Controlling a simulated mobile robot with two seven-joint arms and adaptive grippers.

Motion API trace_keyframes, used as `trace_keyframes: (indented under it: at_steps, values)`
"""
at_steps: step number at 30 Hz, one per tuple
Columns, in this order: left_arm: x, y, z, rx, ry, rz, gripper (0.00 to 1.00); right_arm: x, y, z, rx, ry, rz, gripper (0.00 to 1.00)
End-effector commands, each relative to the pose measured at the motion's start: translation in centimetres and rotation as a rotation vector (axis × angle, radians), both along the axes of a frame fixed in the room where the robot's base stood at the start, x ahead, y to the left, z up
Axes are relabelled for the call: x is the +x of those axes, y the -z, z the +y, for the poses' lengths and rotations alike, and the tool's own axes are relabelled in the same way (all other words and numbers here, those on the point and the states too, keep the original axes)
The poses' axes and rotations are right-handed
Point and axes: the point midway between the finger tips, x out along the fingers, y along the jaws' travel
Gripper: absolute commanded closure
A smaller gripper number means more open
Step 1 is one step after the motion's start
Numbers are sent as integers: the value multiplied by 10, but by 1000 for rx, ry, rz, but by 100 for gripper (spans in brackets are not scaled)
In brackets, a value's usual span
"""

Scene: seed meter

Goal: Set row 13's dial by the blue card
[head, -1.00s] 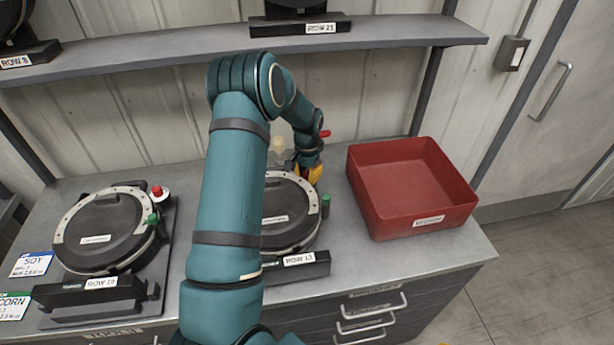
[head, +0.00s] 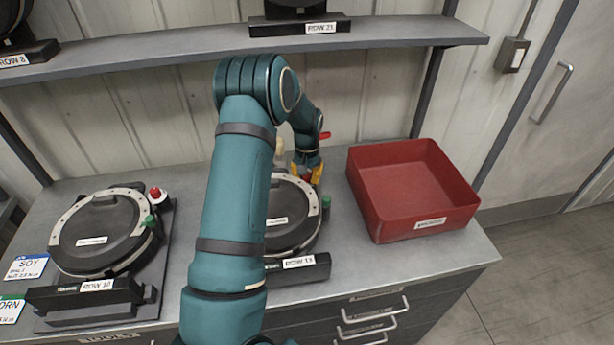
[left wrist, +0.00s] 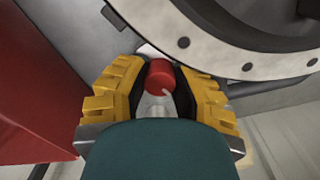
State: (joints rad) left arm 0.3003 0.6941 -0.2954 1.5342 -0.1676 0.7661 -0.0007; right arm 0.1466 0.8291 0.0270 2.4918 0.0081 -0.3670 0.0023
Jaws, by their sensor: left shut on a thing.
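The row 13 seed meter (head: 285,236) stands on the bench, a dark round housing with a pale scale ring and a green knob (head: 326,203) at its right. My arm hides its left part. My left gripper (head: 307,174) is at the meter's far edge. In the left wrist view its yellow fingers (left wrist: 159,85) are shut on a red knob (left wrist: 160,74) beside the ring (left wrist: 235,60). The dial's setting cannot be read. The blue card (head: 27,267), reading SOY, lies at the bench's left edge. My right gripper is not in view.
The row 10 meter (head: 95,240) with red and green knobs stands at the left. A green-topped CORN card (head: 10,311) lies near the blue one. A red bin (head: 418,228) stands close to the right of row 13. A shelf (head: 180,60) crosses above the bench.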

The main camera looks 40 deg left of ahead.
Motion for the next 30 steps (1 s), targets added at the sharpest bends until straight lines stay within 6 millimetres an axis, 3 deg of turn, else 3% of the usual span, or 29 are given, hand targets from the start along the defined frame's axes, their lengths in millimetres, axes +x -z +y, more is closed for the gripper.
trace_keyframes:
  at_steps: [6, 7, 8, 20, 30]
  values:
    - [-1, 1, 0, -1, 1, 3, 100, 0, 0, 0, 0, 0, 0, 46]
    - [-1, 1, 0, -1, 1, 3, 66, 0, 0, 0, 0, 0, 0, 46]
    - [-1, 1, 0, -1, 1, 3, 57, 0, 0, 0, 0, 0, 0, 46]
    - [0, -5, 0, 0, 2, -1, 57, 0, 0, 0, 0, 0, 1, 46]
    - [0, -66, 0, 2, 1, -4, 57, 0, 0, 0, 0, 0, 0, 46]
